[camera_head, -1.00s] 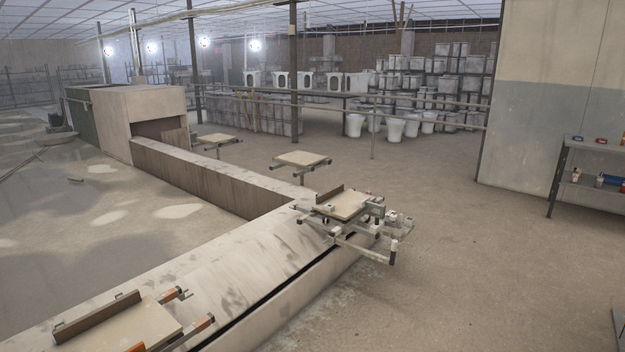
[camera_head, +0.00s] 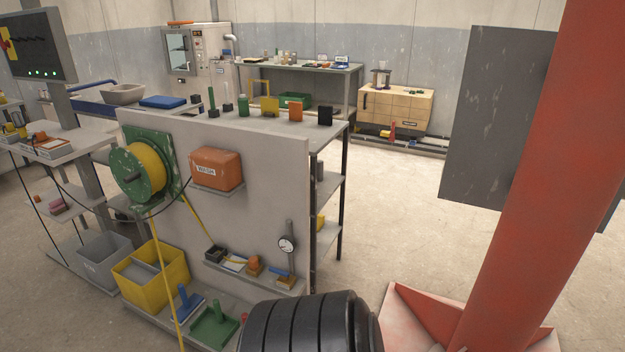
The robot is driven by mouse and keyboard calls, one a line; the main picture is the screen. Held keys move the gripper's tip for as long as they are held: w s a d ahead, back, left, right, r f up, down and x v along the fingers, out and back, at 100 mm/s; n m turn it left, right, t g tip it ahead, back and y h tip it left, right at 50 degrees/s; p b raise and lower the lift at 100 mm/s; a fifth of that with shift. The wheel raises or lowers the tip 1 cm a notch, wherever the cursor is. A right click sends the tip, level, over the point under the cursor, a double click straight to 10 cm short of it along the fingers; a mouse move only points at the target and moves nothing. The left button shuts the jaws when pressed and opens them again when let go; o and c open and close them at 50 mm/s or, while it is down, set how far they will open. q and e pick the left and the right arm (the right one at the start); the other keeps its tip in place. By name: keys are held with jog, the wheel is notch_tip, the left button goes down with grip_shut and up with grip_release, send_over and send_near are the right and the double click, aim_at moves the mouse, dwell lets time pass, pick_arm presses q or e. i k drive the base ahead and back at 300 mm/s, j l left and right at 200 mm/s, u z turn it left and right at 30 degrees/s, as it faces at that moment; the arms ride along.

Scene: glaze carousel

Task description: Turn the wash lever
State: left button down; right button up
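I cannot pick out a wash lever in the head view. Neither of my grippers shows in it.
A partition (camera_head: 262,182) carries a green reel with yellow hose (camera_head: 145,172) and an orange box (camera_head: 216,168). A yellow bin (camera_head: 148,278) stands below. A thick red column (camera_head: 540,170) and a black ribbed cylinder (camera_head: 308,325) are close. Open floor (camera_head: 400,210) lies between partition and column.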

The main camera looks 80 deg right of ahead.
aim_at(285, 275)
jog(key=z, duration=2.55)
jog(key=i+j+z, duration=0.2)
jog(key=z, duration=0.2)
jog(key=i+j+z, duration=0.25)
jog(key=z, duration=0.2)
